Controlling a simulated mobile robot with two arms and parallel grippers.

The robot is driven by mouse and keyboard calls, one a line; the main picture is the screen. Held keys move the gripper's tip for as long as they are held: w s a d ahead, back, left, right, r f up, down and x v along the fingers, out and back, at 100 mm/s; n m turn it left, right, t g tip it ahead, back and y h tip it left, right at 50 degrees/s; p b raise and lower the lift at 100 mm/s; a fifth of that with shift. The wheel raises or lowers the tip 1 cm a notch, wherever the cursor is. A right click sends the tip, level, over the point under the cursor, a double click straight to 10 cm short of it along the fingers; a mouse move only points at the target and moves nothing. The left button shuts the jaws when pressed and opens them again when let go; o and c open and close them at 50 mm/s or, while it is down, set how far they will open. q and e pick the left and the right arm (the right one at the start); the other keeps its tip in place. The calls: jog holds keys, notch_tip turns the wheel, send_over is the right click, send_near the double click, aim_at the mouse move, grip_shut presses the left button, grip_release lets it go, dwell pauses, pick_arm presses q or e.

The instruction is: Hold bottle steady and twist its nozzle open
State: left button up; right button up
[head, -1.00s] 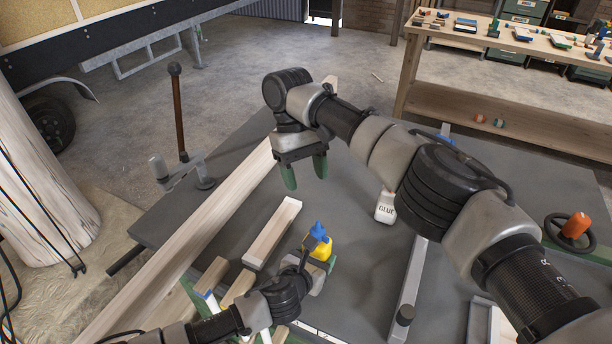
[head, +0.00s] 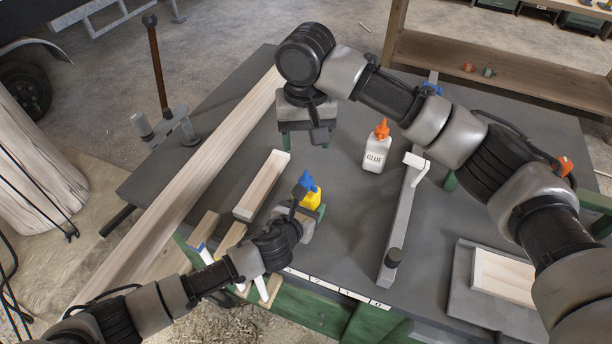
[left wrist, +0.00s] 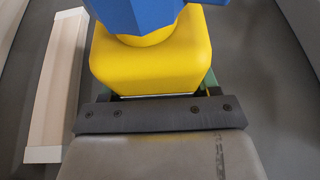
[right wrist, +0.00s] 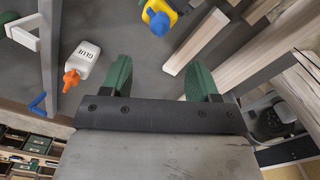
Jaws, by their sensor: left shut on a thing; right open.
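A yellow bottle (head: 311,198) with a blue nozzle (head: 305,183) stands on the grey workbench. In the left wrist view the yellow body (left wrist: 150,62) fills the middle, with the blue nozzle (left wrist: 140,15) above it. My left gripper (head: 308,222) is shut on the bottle; its fingers are mostly hidden. My right gripper (head: 303,142) is open and empty, above the bench and behind the bottle. Its green fingers (right wrist: 160,80) show spread apart in the right wrist view, where the bottle (right wrist: 172,12) and blue nozzle (right wrist: 159,22) are at the top, apart from them.
A white glue bottle (head: 376,155) with an orange nozzle stands right of my right gripper. A grey bar clamp (head: 402,220) lies beyond it. A wood block (head: 262,186) and long plank (head: 190,165) lie to the left. Bare bench (head: 345,225) lies between bottle and clamp.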

aim_at(306, 180)
notch_tip(306, 180, down, 12)
jog(key=shift+r, duration=0.15)
jog(key=shift+c, duration=0.2)
jog(key=c, duration=0.9)
dwell(0.8)
jog(key=o, duration=0.9)
jog(key=shift+o, duration=0.2)
jog(key=shift+r, duration=0.15)
notch_tip(306, 180, up, 12)
jog(key=shift+f, duration=0.15)
